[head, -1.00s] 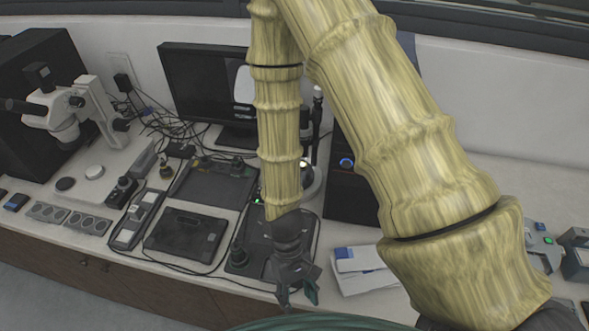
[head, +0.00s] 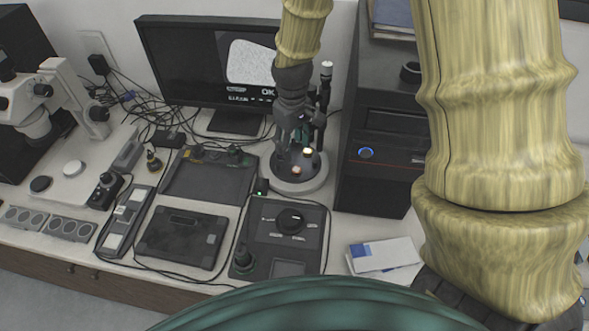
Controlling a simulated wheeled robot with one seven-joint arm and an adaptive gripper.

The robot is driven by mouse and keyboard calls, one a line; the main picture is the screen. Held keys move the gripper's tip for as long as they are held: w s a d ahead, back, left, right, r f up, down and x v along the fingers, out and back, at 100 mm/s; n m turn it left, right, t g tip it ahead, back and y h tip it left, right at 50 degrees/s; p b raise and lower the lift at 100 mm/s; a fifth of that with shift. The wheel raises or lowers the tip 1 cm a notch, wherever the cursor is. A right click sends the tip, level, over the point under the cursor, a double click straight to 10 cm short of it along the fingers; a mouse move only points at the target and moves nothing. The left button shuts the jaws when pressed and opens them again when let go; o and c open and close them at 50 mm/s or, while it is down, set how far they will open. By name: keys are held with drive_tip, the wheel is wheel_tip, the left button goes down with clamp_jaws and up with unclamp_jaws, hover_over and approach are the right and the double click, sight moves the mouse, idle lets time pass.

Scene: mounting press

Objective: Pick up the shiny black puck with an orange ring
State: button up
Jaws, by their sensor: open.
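My gripper (head: 303,140) hangs fingers-down in front of the monitor, over the round pale base (head: 300,186) of a small stand. It is open, and I see nothing held in it. Small bright and pinkish-orange spots (head: 297,170) show on a dark part of that stand just below the fingers. I cannot tell whether they belong to the shiny black puck with an orange ring. The gripper hides part of this spot. A plain black disc (head: 41,184) lies at the far left beside a white disc (head: 73,168); no orange ring shows on it.
A monitor (head: 205,65) stands behind, with cables to its left. A black computer tower (head: 385,130) stands close right of the gripper. A control panel (head: 262,243), a tablet-like box (head: 180,238) and a dark tray (head: 210,180) lie in front. Papers (head: 383,256) lie at right.

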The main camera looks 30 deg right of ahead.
sight(296, 169)
drive_tip(key=f, duration=0.1)
drive_tip(key=d+f, duration=0.1)
drive_tip(key=shift+s+f+p, duration=0.2)
drive_tip(key=shift+f+p, duration=0.15)
drive_tip(key=shift+p, duration=0.05)
drive_tip(key=shift+f+p, duration=1.1)
drive_tip(key=shift+f, duration=2.75)
drive_tip(key=shift+c, duration=0.3)
drive_tip(key=c, duration=0.9)
